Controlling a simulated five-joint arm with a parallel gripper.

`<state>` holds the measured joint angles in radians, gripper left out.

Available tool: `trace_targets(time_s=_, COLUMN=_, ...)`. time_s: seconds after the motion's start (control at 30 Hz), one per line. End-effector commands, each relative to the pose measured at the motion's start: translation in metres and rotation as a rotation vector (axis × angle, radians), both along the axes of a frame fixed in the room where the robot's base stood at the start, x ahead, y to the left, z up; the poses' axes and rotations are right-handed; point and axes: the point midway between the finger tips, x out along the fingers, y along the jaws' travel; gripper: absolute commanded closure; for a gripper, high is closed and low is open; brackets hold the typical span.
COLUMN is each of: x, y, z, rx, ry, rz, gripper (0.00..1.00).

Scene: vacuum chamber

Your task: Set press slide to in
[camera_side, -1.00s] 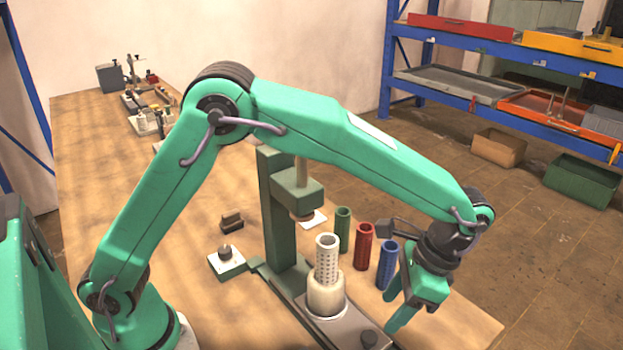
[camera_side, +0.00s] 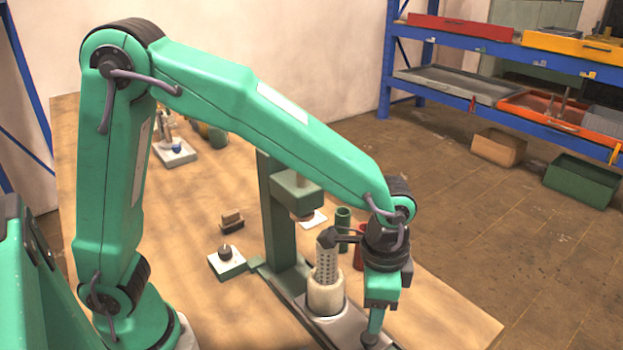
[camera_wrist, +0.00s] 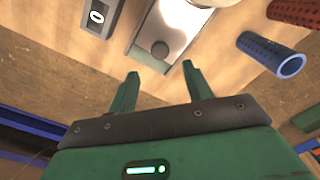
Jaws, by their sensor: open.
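The press slide (camera_side: 327,321) is a grey metal plate at the foot of the green press (camera_side: 277,215). A dark round knob (camera_side: 368,338) stands at its front end. A white holder (camera_side: 326,294) with a perforated pale tube (camera_side: 326,258) sits on the slide, in front of the press column. In the wrist view the slide (camera_wrist: 178,22) and knob (camera_wrist: 160,49) lie just beyond my fingertips. My gripper (camera_wrist: 160,70) is open and empty, its fingers pointing at the knob, which lies between their lines. In the side view my gripper (camera_side: 373,328) is low over the knob; contact cannot be told.
A blue perforated tube (camera_wrist: 272,52) and a red one (camera_wrist: 296,12) stand right of the slide in the wrist view. A green tube (camera_side: 343,217) is behind.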

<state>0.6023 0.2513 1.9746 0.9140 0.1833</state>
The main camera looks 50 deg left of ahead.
Motion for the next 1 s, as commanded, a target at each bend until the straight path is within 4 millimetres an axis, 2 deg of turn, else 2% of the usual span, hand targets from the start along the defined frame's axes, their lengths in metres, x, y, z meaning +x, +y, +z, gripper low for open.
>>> trace_targets(time_s=0.27, x=0.000, y=0.000, z=-0.018, rx=0.002, ry=0.004, rz=0.000, gripper=0.50)
trace_targets(time_s=0.7, x=0.000, y=0.000, z=-0.068, rx=0.003, ry=0.004, rz=0.000, gripper=0.50)
trace_targets(time_s=1.0, x=0.000, y=0.000, z=-0.078, rx=0.001, ry=0.001, rz=0.000, gripper=0.50)
